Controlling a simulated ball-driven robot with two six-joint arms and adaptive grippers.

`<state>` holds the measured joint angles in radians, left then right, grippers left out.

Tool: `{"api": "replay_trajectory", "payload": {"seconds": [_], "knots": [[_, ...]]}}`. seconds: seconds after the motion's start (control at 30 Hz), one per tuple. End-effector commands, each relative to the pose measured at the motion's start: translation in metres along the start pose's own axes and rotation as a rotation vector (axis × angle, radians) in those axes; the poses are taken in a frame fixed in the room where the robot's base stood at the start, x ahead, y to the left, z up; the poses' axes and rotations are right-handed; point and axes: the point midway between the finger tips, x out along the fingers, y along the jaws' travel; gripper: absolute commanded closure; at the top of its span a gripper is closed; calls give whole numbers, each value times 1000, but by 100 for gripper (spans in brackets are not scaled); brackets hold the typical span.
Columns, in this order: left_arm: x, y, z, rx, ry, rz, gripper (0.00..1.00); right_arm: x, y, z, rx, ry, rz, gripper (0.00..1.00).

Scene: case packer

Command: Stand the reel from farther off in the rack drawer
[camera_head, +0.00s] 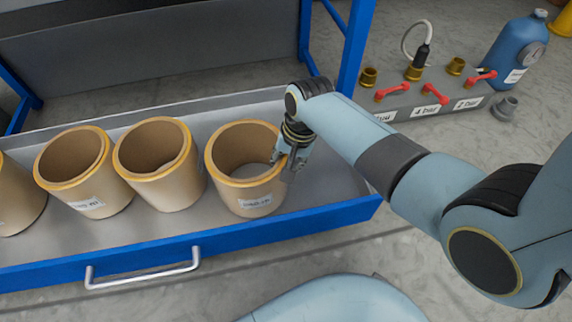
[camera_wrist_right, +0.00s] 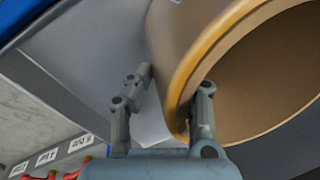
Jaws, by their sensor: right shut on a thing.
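The blue-edged rack drawer (camera_head: 230,238) is open, with a grey floor. A tan reel with an orange rim and a white label (camera_head: 232,196) stands upright or nearly so toward the drawer's right end. My right gripper (camera_head: 284,166) is at that reel's right rim. In the right wrist view its fingers (camera_wrist_right: 176,84) straddle the wall of the reel (camera_wrist_right: 180,35), one outside and one inside the hollow. I cannot tell whether the reel's base touches the drawer floor. My left gripper is not in view.
Several similar reels stand in the drawer to the left, including a middle one (camera_head: 168,190) and a labelled one (camera_head: 85,190). A blue rack post (camera_head: 354,50) rises behind. A grey valve block (camera_head: 440,100) and a blue jug (camera_head: 513,55) stand on the floor at right.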

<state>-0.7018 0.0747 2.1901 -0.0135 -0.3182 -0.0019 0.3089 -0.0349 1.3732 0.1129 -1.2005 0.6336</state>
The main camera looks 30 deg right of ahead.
Motion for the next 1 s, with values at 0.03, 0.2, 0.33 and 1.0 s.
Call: {"api": "replay_trajectory", "payload": {"seconds": [0.03,0.2,0.33,1.0], "knots": [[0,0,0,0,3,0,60,-1,-2,-2,0,4,-5,100],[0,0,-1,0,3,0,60,-2,-2,-2,0,4,-5,100],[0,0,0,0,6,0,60,0,-2,-2,0,4,-5,100],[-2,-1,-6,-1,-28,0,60,-8,-1,-1,0,2,-2,60]]}}
